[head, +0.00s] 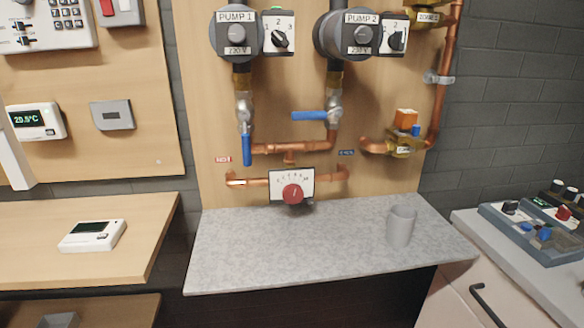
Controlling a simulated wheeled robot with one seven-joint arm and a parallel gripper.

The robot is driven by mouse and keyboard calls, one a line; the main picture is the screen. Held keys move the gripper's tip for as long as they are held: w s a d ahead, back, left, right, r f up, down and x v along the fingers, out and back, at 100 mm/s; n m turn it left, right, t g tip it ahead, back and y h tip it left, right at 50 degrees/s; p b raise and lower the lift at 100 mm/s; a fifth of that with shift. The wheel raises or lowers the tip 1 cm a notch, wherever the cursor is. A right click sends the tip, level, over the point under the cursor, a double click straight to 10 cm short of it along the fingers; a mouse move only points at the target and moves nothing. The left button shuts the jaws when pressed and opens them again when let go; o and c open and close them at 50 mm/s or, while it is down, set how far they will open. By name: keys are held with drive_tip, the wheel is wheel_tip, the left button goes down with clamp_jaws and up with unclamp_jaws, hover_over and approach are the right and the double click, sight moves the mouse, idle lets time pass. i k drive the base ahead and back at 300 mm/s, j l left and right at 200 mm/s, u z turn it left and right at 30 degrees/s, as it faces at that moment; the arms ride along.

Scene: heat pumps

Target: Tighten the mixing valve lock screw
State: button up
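The mixing valve (291,184) sits on the copper pipe low on the wooden wall panel, just above the grey stone counter. It has a white scale plate and a round red knob (292,194) at its lower middle. A small dark part shows beside and below the knob; I cannot tell whether it is the lock screw. My gripper is not in view.
The stone counter (270,260) is clear except for a grey cup (401,225) at its right. Above the valve are a blue lever pointing down (247,143), one pointing left (309,115) and two pumps. A grey-blue tray (530,235) of knobs stands at far right.

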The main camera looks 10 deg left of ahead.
sight(309, 200)
drive_tip(key=i+j, duration=0.2)
drive_tip(key=j, duration=0.15)
drive_tip(key=i+j, duration=0.15)
drive_tip(key=j, duration=0.2)
drive_tip(key=i+j, duration=0.2)
drive_tip(key=j, duration=0.15)
drive_tip(key=i+j, duration=0.15)
drive_tip(key=j, duration=0.2)
drive_tip(key=z, duration=0.05)
